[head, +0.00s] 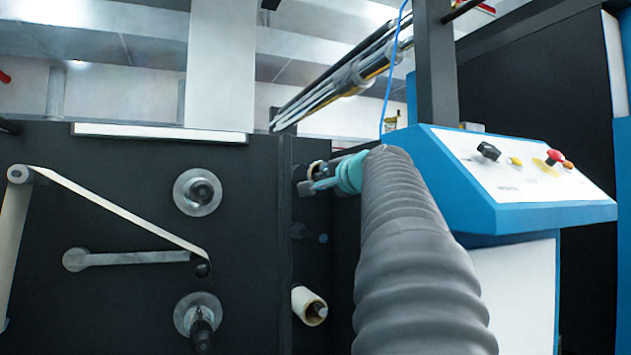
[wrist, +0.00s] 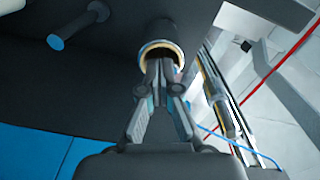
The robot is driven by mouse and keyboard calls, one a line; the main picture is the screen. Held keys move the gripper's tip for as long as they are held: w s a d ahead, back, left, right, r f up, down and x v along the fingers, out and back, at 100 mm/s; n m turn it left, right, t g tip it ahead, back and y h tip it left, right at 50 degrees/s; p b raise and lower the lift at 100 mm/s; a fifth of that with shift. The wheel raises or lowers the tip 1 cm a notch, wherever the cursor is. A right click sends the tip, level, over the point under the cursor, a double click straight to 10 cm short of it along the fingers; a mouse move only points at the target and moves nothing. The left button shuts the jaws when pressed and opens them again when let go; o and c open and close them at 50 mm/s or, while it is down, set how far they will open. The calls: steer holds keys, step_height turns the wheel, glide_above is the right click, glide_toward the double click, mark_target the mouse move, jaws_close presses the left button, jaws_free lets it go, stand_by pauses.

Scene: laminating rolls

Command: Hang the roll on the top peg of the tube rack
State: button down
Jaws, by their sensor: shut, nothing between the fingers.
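A dark roll with a tan core end (wrist: 158,32) sticks out from the dark panel in the wrist view. In the head view its tan-rimmed end (head: 317,169) is partly hidden by my gripper. It appears to sit at the top peg position, but the peg itself is hidden. My gripper (wrist: 160,66) is shut and empty, its fingertips at the mouth of the roll's core. I cannot tell whether they touch it. The gripper (head: 306,187) also shows in the head view. A bare peg with a blue end (head: 322,238) is below, also in the wrist view (wrist: 56,42).
A pale roll (head: 309,306) hangs on a lower peg. A blue control console (head: 500,180) with knobs stands close to the right of my arm. Shiny rollers (head: 350,75) run above. The dark machine panel (head: 120,220) with discs and a web is at left.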

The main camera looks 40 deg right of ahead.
mark_target(308, 172)
steer(key=p+x, duration=0.3)
steer(key=x, duration=0.4)
steer(key=shift+w, duration=0.45)
stand_by(0.5)
steer(key=shift+w+d+p, duration=0.2)
steer(key=shift+w+p, duration=0.3)
steer(key=shift+w, duration=0.05)
steer(key=shift+w+r, duration=0.1)
steer(key=shift+r, duration=0.05)
steer(key=shift+w+r, duration=0.1)
steer(key=shift+r, duration=0.1)
steer(key=shift+r+p, duration=0.6)
steer(key=shift+p, duration=0.05)
steer(key=shift+d+r+t, duration=0.1)
steer(key=shift+r+t, duration=0.1)
steer(key=shift+t, duration=0.1)
